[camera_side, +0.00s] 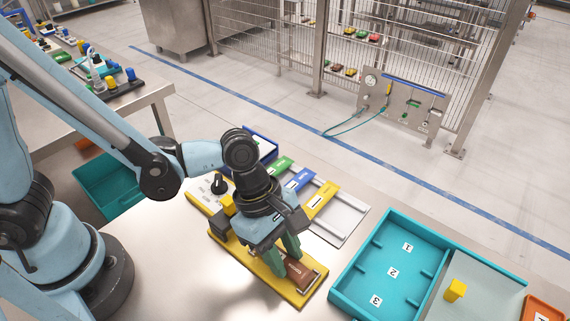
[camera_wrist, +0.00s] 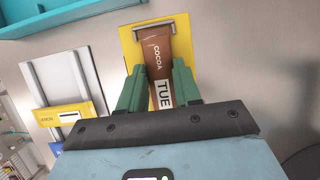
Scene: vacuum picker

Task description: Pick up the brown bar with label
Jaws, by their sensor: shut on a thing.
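The brown bar (camera_side: 299,271) lies on a yellow board (camera_side: 256,266) near the table's front. In the wrist view the brown bar (camera_wrist: 156,50) shows the word COCOA and a white label (camera_wrist: 164,93) reading TUE. My gripper (camera_side: 289,251) points down over the board, and its green fingers are on the two sides of the bar. In the wrist view my gripper (camera_wrist: 160,85) is shut on the bar at its labelled part. The far end of the bar is by a metal bracket (camera_wrist: 155,27) on the board. I cannot tell whether the bar is lifted off the board.
A teal tray (camera_side: 345,284) with compartments numbered 1, 2 and 3 stands to the right. A yellow block (camera_side: 455,290) is on the grey surface beside it. Behind my gripper is a rack with green (camera_side: 280,167), blue (camera_side: 299,179) and yellow (camera_side: 320,201) pieces.

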